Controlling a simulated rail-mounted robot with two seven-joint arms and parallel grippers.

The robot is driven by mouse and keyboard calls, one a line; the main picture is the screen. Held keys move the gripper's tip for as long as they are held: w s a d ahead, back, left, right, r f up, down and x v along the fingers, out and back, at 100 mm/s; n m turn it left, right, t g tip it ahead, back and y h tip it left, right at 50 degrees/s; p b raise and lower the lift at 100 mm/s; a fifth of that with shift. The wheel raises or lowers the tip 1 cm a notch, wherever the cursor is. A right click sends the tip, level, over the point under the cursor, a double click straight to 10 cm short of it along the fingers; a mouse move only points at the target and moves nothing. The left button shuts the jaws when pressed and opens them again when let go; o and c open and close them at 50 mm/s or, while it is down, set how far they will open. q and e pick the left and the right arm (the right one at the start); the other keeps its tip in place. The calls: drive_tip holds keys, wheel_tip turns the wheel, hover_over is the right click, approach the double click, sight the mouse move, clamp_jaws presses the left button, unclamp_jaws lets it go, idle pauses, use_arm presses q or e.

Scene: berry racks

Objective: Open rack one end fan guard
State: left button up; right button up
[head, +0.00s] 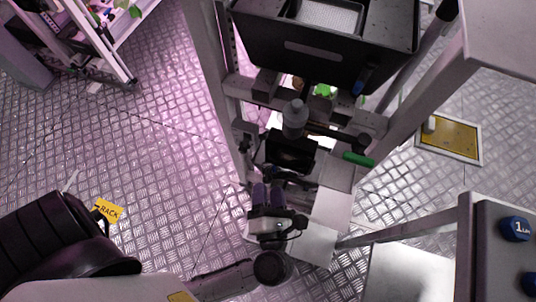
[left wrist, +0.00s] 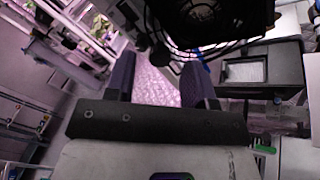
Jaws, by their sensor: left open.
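In the left wrist view, a dark round fan guard (left wrist: 205,46) with curved wire rings shows at the top, cut off by the picture's edge. It lies just beyond my left gripper (left wrist: 160,72), whose two purple-grey fingers stand apart with nothing between them. In the head view, my left gripper (head: 266,190) is at the rack's end, just below a black box-like fan housing (head: 290,151). The guard's wires are too small to make out there. I cannot tell whether a finger touches the guard or whether the guard is ajar. My right gripper is not in view.
A large black bin (head: 325,45) sits on the rack above the fan housing. A grey bottle (head: 295,118) and a green handle (head: 358,159) are close by. A panel with blue knobs (head: 515,229) stands at the right. Metal floor lies open on the left.

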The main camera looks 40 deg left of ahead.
use_arm(q)
drive_tip(key=p+v, duration=0.2)
drive_tip(key=v, duration=0.7)
drive_tip(key=shift+s+d+p, duration=0.2)
drive_tip(key=shift+s+p, duration=0.05)
drive_tip(key=shift+p, duration=0.15)
drive_tip(key=shift+w, duration=0.15)
